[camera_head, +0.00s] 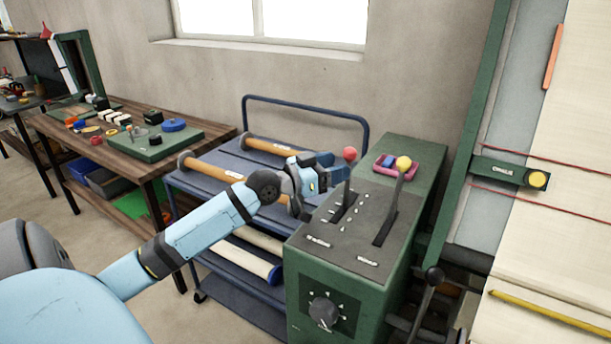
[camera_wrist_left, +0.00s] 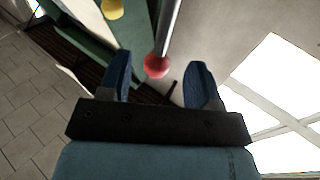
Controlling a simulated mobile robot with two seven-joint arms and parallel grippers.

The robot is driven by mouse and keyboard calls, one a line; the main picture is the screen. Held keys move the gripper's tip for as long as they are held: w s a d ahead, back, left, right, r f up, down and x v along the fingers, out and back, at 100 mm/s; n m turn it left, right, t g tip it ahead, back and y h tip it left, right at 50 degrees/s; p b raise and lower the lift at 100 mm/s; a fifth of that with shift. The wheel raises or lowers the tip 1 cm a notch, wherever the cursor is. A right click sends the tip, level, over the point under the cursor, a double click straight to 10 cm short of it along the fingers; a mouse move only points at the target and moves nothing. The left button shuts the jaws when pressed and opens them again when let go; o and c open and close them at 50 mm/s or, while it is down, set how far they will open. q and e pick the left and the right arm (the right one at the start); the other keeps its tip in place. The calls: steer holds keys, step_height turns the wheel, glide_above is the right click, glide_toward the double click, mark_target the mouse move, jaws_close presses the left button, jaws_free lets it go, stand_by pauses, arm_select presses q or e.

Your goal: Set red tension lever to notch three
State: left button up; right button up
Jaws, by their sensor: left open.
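The red tension lever's round red knob (camera_head: 350,153) tops a lever that rises from a slot with white marks on the green control box (camera_head: 350,285). Which notch the lever sits in cannot be read. My left gripper (camera_head: 338,168) is open at the knob. In the left wrist view, the red knob (camera_wrist_left: 157,66) shows between the two blue fingers, level with their tips, with gaps on both sides. In that view the left gripper (camera_wrist_left: 160,76) holds nothing. My right gripper is not in view.
A yellow-knobbed lever (camera_head: 403,163) stands close right of the red one. A dial (camera_head: 324,311) is on the box front. A pink tray (camera_head: 385,167) lies behind the levers. A blue cart (camera_head: 222,163) with rolls stands left. A large frame with cloth (camera_head: 560,225) is at right.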

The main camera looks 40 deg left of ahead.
arm_select(q)
steer(key=b+v, duration=0.1)
steer(key=v, duration=0.7)
stand_by(0.4)
